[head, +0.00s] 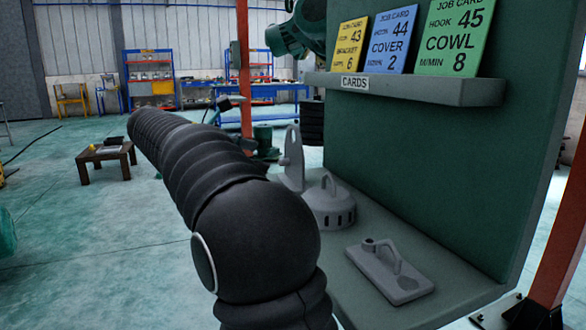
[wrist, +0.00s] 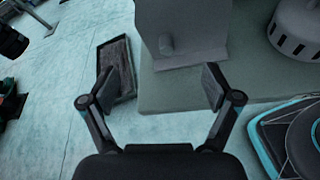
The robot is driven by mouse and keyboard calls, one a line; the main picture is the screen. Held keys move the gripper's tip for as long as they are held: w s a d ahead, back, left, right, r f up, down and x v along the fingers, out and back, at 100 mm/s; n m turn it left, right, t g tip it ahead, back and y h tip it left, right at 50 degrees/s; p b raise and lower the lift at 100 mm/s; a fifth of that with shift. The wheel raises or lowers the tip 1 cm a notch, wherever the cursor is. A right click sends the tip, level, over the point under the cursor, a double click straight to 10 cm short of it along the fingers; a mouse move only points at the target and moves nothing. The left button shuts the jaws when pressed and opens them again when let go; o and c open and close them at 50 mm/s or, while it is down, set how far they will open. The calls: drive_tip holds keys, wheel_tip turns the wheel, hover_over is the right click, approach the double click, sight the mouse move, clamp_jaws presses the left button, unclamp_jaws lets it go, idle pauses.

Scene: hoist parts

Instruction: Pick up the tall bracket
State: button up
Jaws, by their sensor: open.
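The tall bracket (head: 293,160) is a grey upright plate on a flat foot. It stands at the far left end of the grey shelf (head: 352,297), partly hidden by my arm in the head view. In the wrist view a pale grey upright piece on a foot, apparently the tall bracket (wrist: 188,28), rises just beyond my gripper (wrist: 160,83). My gripper is open and empty, its fingers spread to either side of the foot's near edge in the picture. I cannot tell how far apart they are in depth. The gripper is not clearly visible in the head view.
A round slotted cover (head: 330,207) stands beside the bracket; it also shows in the wrist view (wrist: 298,28). A flat grey part with a handle (head: 390,270) lies nearer. A green back panel (head: 430,150) with a card ledge (head: 420,88) rises behind. Open floor lies left.

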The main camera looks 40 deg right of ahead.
sight(293, 155)
drive_tip(key=shift+s+r+b+x, duration=0.1)
drive_tip(key=shift+b+x, duration=0.1)
drive_tip(key=shift+x, duration=0.65)
drive_tip(key=shift+s+r+b+x, duration=0.1)
drive_tip(key=shift+r+b+x, duration=0.05)
drive_tip(key=shift+x, duration=0.75)
drive_tip(key=shift+s+r+b+x, duration=0.1)
drive_tip(key=shift+s+b+x, duration=0.1)
drive_tip(key=shift+x, duration=0.65)
clamp_jaws()
drive_tip(key=shift+d+r, duration=0.1)
